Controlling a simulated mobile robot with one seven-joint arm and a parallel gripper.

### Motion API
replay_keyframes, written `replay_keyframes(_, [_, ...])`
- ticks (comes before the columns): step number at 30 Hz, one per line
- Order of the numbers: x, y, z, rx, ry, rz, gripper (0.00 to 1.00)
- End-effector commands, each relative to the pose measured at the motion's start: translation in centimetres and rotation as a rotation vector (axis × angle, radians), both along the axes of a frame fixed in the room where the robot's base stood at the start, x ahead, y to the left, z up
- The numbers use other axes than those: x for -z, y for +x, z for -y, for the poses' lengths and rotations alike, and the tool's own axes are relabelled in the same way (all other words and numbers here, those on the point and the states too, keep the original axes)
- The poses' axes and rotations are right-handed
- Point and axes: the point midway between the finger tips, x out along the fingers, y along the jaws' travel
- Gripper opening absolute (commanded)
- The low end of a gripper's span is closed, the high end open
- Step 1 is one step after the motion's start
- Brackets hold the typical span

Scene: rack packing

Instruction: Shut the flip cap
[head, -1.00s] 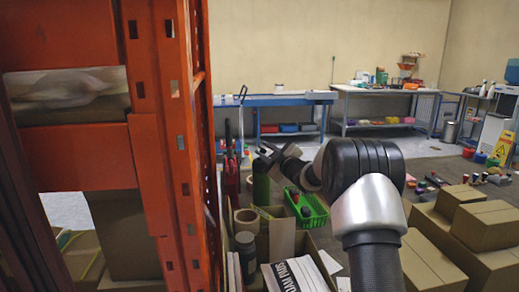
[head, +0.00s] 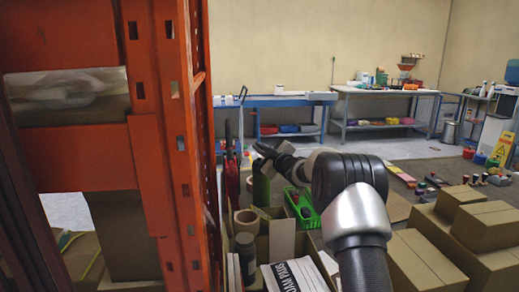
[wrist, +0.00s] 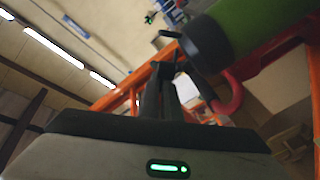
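A green bottle (wrist: 262,22) with a dark cap (wrist: 206,44) fills the upper right of the wrist view, tilted in the picture. A thin dark piece sticks out beside the cap; I cannot tell whether it is the flip lid. In the head view the green bottle (head: 261,190) stands beside the orange rack, below my gripper (head: 264,152). In the wrist view my gripper (wrist: 166,72) has its dark fingers close together, with nothing visible held between them. The fingertips are next to the cap; whether they touch it is unclear.
An orange rack upright (head: 170,130) stands close on the left. A green basket (head: 303,208) and a box holding tape rolls and a dark jar (head: 245,250) are below the arm. Cardboard boxes (head: 488,240) lie at the right. Workbenches (head: 385,92) line the back.

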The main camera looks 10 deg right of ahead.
Motion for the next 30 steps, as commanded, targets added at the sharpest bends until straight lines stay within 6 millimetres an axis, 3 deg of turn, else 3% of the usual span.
replay_keyframes(10, [0.7,-0.1,-0.4,-0.001,-0.068,0.025,0.0])
replay_keyframes(30, [2.1,-0.7,-1.8,0.0,-0.455,0.162,0.0])
